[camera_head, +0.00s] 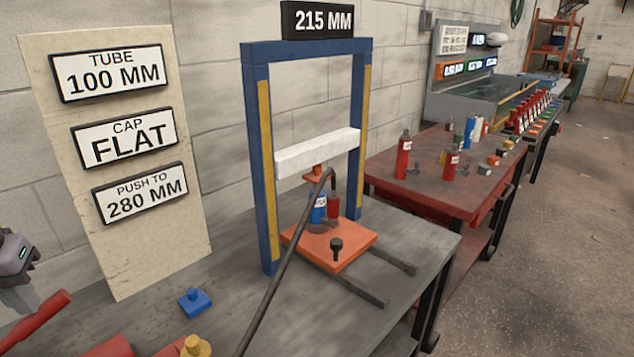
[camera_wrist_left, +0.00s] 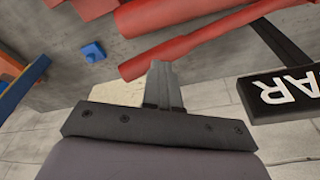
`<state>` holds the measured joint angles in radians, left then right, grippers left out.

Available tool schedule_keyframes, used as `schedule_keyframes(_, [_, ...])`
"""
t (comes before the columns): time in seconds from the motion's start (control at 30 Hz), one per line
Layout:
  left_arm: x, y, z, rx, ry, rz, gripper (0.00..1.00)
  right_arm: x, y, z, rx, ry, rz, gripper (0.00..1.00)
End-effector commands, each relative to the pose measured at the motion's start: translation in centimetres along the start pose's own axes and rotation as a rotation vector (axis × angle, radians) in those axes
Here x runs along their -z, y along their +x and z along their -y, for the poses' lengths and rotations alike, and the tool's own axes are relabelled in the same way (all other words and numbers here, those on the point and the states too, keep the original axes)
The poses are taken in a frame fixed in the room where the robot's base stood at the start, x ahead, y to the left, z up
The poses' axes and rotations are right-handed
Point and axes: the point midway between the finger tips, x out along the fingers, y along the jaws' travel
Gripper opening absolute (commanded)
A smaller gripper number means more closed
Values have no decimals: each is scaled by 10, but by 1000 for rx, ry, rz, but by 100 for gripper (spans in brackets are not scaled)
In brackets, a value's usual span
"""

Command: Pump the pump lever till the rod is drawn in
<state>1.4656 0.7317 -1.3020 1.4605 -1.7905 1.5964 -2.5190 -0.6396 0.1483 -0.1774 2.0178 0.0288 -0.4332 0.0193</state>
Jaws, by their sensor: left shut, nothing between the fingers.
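The pump lever (camera_head: 38,324) is a red bar rising to the right at the lower left of the head view. It also crosses the left wrist view (camera_wrist_left: 200,42) on a slant. My left gripper (camera_head: 18,298) is at the left edge of the head view, beside the lever's upper end. In the left wrist view its fingers (camera_wrist_left: 162,75) are shut and empty, with the tips close to the lever; I cannot tell if they touch. My right gripper is not in view.
The blue press frame (camera_head: 306,48) holds a white crossbar (camera_head: 318,152); its sign (camera_head: 318,20) reads 215 MM. The board (camera_head: 75,215) reads TUBE 100 MM, CAP FLAT, PUSH TO 280 MM. A black hose (camera_head: 278,277) crosses the bench. A blue block (camera_head: 195,301) and yellow piece (camera_head: 195,346) lie near.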

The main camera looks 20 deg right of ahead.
Motion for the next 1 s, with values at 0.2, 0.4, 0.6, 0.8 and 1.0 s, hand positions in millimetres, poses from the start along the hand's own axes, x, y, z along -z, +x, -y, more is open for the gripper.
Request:
schedule_keyframes(0.2, [0,0,-1,-1,1,1,0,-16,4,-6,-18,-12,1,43])
schedule_keyframes(0.4, [-4,20,-1,0,1,3,0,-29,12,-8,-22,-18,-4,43])
schedule_keyframes(0.6, [-9,42,0,0,0,4,0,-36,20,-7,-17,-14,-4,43])
schedule_keyframes(0.8, [-13,64,0,2,0,4,0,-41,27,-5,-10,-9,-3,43])
schedule_keyframes(1.0, [-18,86,0,2,-1,5,0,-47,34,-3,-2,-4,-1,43])
